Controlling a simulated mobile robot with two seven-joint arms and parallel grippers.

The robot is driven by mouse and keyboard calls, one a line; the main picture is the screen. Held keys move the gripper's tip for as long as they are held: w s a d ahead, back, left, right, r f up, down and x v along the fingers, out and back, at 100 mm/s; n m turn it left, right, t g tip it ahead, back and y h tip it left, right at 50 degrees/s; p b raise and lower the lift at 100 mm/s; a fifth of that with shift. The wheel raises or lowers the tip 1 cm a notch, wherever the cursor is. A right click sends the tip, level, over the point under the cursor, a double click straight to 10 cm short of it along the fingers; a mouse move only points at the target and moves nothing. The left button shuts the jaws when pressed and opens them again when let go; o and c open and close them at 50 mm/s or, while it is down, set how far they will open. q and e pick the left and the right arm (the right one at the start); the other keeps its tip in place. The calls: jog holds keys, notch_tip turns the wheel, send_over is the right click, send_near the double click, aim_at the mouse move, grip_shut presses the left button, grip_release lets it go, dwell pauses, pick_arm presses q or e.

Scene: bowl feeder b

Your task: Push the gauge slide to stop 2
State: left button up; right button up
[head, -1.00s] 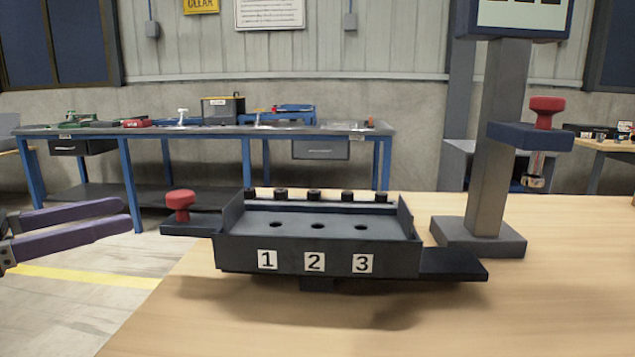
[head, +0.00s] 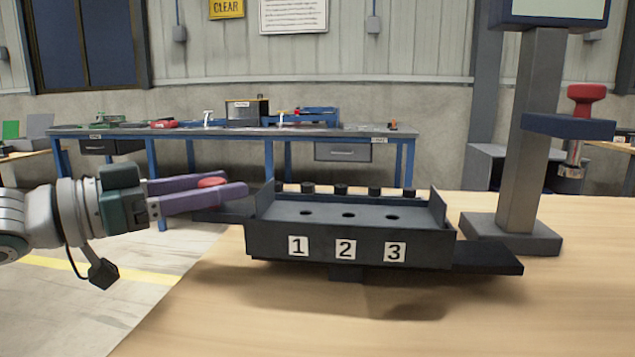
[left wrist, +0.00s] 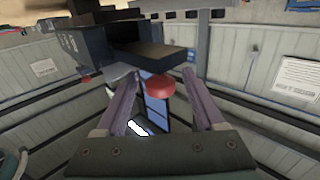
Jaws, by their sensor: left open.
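The dark grey gauge (head: 350,246) stands on the wooden table with labels 1, 2 and 3 on its front and three holes in its top. Its slide sticks out at both ends; the right end (head: 485,261) is a flat bar. The red knob (head: 212,182) on the slide's left end is mostly hidden by my fingers. My left gripper (head: 235,187) is open, its purple fingers at either side of the knob. In the left wrist view the knob (left wrist: 160,86) shows between the spread fingers, and I see space beside it. My right gripper is not in view.
A grey post on a base (head: 510,237) stands right of the gauge, with a blue bracket and red-topped plunger (head: 585,100). Several black pegs (head: 341,189) line the gauge's back. The table front is clear. A blue-legged workbench (head: 235,132) stands behind.

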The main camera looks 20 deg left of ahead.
pick_arm(q)
grip_shut()
dwell(0.5)
dwell(0.8)
